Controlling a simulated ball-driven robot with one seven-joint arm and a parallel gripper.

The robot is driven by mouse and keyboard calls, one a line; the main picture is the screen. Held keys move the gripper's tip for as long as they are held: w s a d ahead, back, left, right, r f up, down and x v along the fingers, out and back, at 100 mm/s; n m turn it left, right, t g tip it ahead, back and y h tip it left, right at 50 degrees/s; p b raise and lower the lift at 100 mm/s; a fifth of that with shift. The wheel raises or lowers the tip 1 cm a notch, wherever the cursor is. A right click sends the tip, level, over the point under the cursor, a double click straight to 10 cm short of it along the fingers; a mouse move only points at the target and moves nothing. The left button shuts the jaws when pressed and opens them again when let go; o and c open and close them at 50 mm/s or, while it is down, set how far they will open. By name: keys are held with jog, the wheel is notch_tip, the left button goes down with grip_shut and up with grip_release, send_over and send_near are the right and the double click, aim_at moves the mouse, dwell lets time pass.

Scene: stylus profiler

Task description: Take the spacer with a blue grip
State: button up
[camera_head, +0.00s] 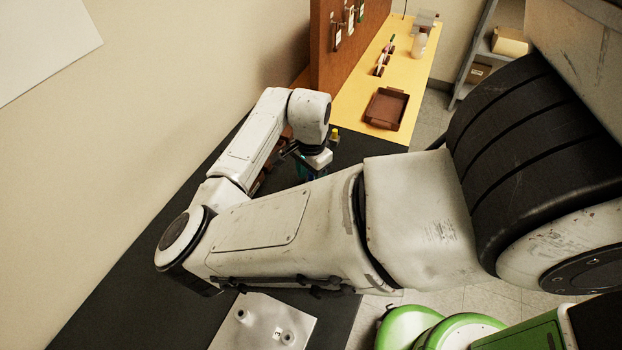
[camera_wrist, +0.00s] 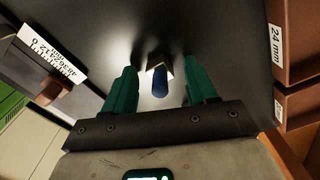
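In the wrist view, the spacer has a dark blue grip (camera_wrist: 160,84) that points toward the camera, with a pale, shiny angular part (camera_wrist: 158,64) at its far end. It is on or just above a dark surface. My gripper (camera_wrist: 160,72) is open, with one green finger on each side of the spacer. Gaps show between the fingers and the blue grip. In the head view my gripper (camera_head: 308,167) is low over the dark bench, mostly hidden by my own arm, and the spacer cannot be made out there.
Brown boxes labelled "24 mm" (camera_wrist: 279,40) stand close on the right in the wrist view. A dark block with a white marked label (camera_wrist: 50,52) is on the left. In the head view, a brown tray (camera_head: 372,119) lies on a yellow top, and a metal plate (camera_head: 243,338) lies nearer.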

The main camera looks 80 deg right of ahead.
grip_shut()
dwell(0.3)
jog(key=shift+r, duration=0.15)
jog(key=shift+r+b, duration=0.4)
jog(key=shift+r, duration=0.15)
jog(key=s+a+r+b, duration=0.2)
jog(key=s+a+r, duration=0.6)
jog(key=a+r, duration=0.3)
jog(key=shift+a+r, duration=0.3)
jog(key=shift+r, duration=0.05)
jog(key=c, duration=0.8)
grip_release()
grip_shut()
